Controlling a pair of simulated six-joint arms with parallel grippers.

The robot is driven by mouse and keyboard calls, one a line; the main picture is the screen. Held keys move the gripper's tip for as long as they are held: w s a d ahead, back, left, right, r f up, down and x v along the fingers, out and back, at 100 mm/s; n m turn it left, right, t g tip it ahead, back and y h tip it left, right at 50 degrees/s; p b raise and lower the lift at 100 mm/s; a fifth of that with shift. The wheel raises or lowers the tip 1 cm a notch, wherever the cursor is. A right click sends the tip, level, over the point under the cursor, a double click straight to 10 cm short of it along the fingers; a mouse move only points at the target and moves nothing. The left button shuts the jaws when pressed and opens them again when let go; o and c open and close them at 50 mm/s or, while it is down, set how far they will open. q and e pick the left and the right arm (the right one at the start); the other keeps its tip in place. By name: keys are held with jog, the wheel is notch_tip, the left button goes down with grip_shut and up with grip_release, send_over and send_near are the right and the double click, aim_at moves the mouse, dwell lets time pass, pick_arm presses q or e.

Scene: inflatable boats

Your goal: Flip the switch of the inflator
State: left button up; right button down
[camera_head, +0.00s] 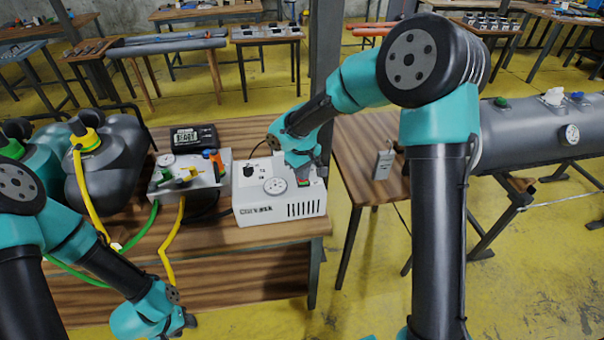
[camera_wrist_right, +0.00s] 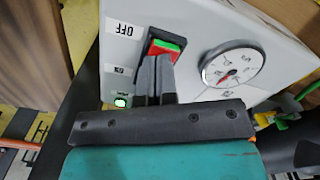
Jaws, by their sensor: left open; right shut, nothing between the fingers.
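The inflator (camera_head: 255,209) is a white box with a round gauge and vent slots, on the wooden table. Its rocker switch (camera_wrist_right: 162,46), red and green, sits beside an OFF label (camera_wrist_right: 123,29) in the right wrist view. A small green light (camera_wrist_right: 121,101) glows below the labels. My right gripper (camera_wrist_right: 160,62) is shut and empty, its fingertips at the switch; I cannot tell whether they touch it. In the head view my right gripper (camera_head: 304,178) is over the inflator's right part. My left gripper (camera_head: 188,321) is open and empty, low in front of the table.
A metal manifold box (camera_head: 190,180) with hoses stands left of the inflator, with a black case (camera_head: 194,138) behind it. Dark tanks (camera_head: 105,160) are at the left. A grey device (camera_head: 384,164) stands on the right table. A large grey cylinder (camera_head: 530,130) is further right.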

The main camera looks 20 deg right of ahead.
jog(key=shift+f, duration=0.15)
jog(key=shift+r, duration=3.5)
